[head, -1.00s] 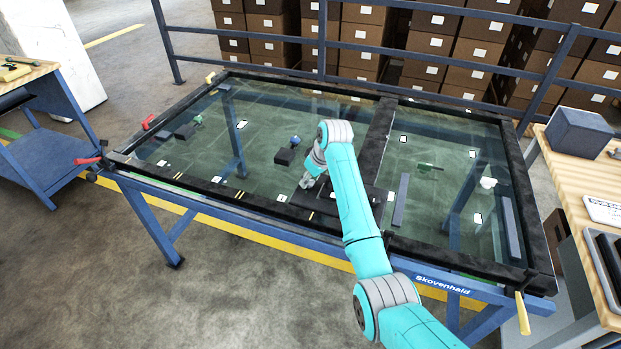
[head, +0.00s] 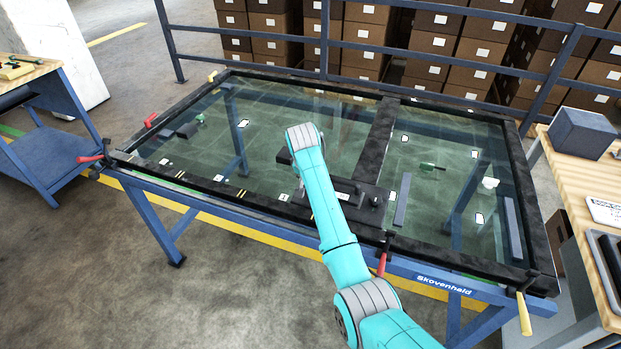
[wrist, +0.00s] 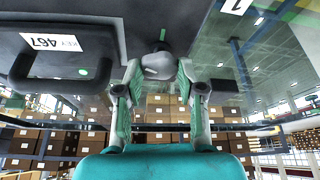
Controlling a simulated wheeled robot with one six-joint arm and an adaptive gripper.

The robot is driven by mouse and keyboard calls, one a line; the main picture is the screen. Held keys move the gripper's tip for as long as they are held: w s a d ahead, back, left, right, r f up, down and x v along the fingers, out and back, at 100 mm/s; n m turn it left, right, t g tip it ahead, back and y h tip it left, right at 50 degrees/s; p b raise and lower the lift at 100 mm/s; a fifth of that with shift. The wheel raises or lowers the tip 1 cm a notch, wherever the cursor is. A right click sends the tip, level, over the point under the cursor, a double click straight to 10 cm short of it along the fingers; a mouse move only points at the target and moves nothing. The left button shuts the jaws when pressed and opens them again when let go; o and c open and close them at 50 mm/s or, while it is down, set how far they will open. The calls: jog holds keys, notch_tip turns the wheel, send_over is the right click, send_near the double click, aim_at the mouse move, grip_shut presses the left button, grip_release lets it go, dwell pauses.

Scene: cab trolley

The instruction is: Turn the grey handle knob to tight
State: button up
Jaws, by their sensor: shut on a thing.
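The grey knob (wrist: 158,66) shows in the wrist view, on the dark panel near a black looped handle (wrist: 60,85). My gripper (wrist: 159,76) has one finger on each side of the knob and is shut on it. In the head view my wrist covers the gripper and the knob. Part of the dark plate (head: 348,186) on the glass door shows beside my arm. Any tight mark or pointer is too small or hidden to read.
The glass door lies in a black frame on a blue trolley (head: 455,286). Red clamps (head: 382,262) stand on its edge. A blue rail (head: 440,67) and stacked boxes are behind. A wooden bench (head: 555,165) stands at right. Floor at front left is clear.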

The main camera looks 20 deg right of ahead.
jog(key=m+g+h, duration=0.1)
jog(key=m, duration=0.2)
jog(key=m+h, duration=0.1)
jog(key=m, duration=0.2)
jog(key=shift+w+a+g, duration=0.15)
jog(key=shift+a+g, duration=0.05)
jog(key=shift+g, duration=0.2)
jog(key=m+g, duration=0.1)
jog(key=m, duration=0.2)
jog(key=m+g, duration=0.1)
jog(key=m, duration=0.2)
jog(key=shift+w+m, duration=0.15)
jog(key=shift+m, duration=0.15)
jog(key=o, duration=1.1)
jog(key=shift+o, duration=0.2)
jog(key=v, duration=1.2)
jog(key=shift+w+a, duration=0.25)
jog(key=shift+a, duration=0.05)
jog(key=shift+f, duration=0.15)
